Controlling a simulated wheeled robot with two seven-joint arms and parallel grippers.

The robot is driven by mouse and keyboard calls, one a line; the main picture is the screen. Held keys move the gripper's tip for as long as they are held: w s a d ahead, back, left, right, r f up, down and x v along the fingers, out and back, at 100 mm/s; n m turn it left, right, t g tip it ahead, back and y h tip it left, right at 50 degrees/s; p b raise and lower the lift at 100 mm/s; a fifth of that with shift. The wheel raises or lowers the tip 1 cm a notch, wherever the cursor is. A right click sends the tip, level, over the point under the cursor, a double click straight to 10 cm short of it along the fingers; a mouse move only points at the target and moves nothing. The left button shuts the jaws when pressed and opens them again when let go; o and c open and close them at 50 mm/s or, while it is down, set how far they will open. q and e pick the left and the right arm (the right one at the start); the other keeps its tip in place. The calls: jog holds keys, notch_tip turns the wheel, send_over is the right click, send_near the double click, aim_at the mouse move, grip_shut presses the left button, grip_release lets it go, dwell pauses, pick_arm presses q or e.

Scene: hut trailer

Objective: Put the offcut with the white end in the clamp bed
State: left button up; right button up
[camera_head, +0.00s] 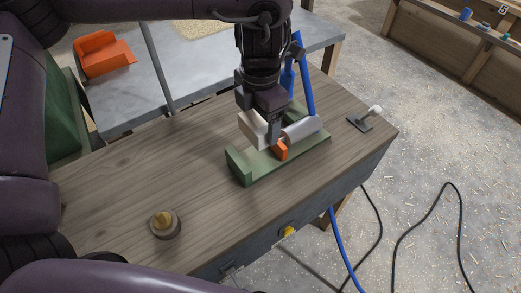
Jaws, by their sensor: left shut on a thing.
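The green clamp bed (242,168) lies on the wooden bench top, with a blue lever (305,80) rising behind it. A pale, cream-white block (252,127), seemingly the offcut, is at my left gripper (273,135), which reaches down from above over the bed. The gripper is shut on it, and its fingers hide part of the block. I cannot tell whether the block touches the bed. A light grey cylinder (303,128) and a small orange piece (281,150) are just right of and below the fingers. My right gripper is not in view.
A round brown-and-yellow object (165,223) stands at the front left of the bench (120,200). A dark plate with a white-knobbed lever (362,121) is near the right edge. An orange object (102,54) lies on the grey table behind. The bench's left part is mostly clear.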

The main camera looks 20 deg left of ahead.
pick_arm(q)
notch_tip(320, 180, down, 5)
jog(key=shift+b, duration=0.35)
notch_tip(320, 180, down, 4)
jog(key=shift+r+b, duration=0.15)
jog(key=shift+b, duration=0.2)
jog(key=shift+f, duration=0.2)
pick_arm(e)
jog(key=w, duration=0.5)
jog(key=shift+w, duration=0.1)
pick_arm(q)
jog(key=shift+f, duration=0.1)
jog(key=o, duration=1.1)
jog(key=shift+c, duration=0.2)
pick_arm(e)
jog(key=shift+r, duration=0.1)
